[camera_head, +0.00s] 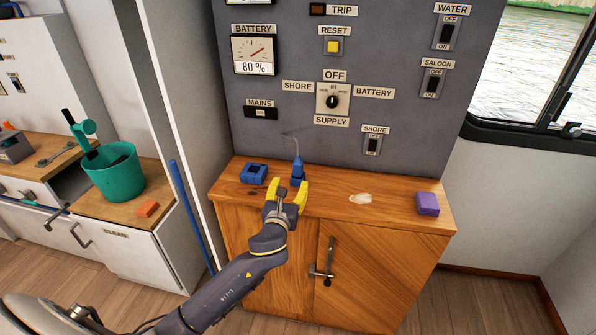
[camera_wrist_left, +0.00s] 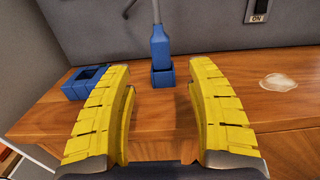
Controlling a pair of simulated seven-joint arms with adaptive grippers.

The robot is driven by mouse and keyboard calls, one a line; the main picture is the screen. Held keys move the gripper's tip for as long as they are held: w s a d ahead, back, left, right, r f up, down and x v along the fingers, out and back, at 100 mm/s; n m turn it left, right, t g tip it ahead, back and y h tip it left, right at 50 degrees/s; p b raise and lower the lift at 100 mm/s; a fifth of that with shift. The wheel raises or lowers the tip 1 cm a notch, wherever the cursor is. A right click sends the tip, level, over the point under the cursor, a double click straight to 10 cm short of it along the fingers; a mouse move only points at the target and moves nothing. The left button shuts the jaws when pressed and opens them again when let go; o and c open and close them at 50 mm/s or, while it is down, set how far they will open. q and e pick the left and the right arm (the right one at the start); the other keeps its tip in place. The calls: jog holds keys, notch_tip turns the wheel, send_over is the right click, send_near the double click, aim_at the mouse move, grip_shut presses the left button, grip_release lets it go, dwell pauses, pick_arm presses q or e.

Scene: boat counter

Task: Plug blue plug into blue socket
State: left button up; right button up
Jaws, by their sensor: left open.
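The blue plug (camera_head: 297,168) stands upright on the wooden counter, with a thin cable rising from its top toward the panel. In the left wrist view the plug (camera_wrist_left: 160,45) has its lower end at a small blue block (camera_wrist_left: 163,77); I cannot tell how deep it sits. A blue block with a square opening (camera_head: 253,173), which looks like a socket, lies to its left; it also shows in the left wrist view (camera_wrist_left: 84,82). My left gripper (camera_head: 289,183) is open and empty, its yellow fingers pointing at the plug, which shows beyond and between them. My right gripper is out of view.
A grey switch panel (camera_head: 290,120) rises behind the counter (camera_head: 330,200). A pale patch (camera_head: 360,198) and a purple block (camera_head: 427,204) lie to the right. A teal bucket (camera_head: 115,175) and orange block (camera_head: 148,208) are on the left cabinet, beyond a gap.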

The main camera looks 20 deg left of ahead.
aim_at(297, 169)
pick_arm(q)
jog(key=shift+x, duration=5.55)
jog(key=shift+f, duration=0.1)
jog(key=shift+c, duration=0.2)
grip_shut()
